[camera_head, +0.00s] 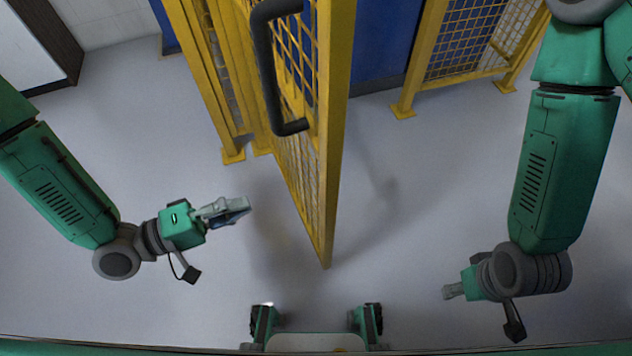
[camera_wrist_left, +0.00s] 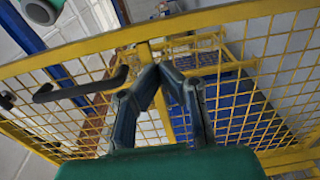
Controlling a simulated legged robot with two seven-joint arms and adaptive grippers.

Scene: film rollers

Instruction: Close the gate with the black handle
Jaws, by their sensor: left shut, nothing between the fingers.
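The yellow mesh gate (camera_head: 335,130) stands open in the middle of the head view, swung toward me and seen nearly edge-on. Its black handle (camera_head: 265,75) is a bent bar on the gate's left face near the top. My left gripper (camera_head: 240,205) is left of the gate, below and apart from the handle, shut and empty. In the left wrist view the gripper's fingertips (camera_wrist_left: 160,72) meet in front of the yellow mesh, and the black handle (camera_wrist_left: 80,90) shows to their left. My right gripper (camera_head: 450,291) is low on the other side of the gate; its fingers are too small to judge.
Yellow fence posts (camera_head: 200,80) stand behind the gate on the left. A yellow mesh fence panel (camera_head: 465,40) stands at the back right. A blue panel (camera_head: 380,40) is behind the gate. The grey floor (camera_head: 400,200) is clear on both sides of the gate.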

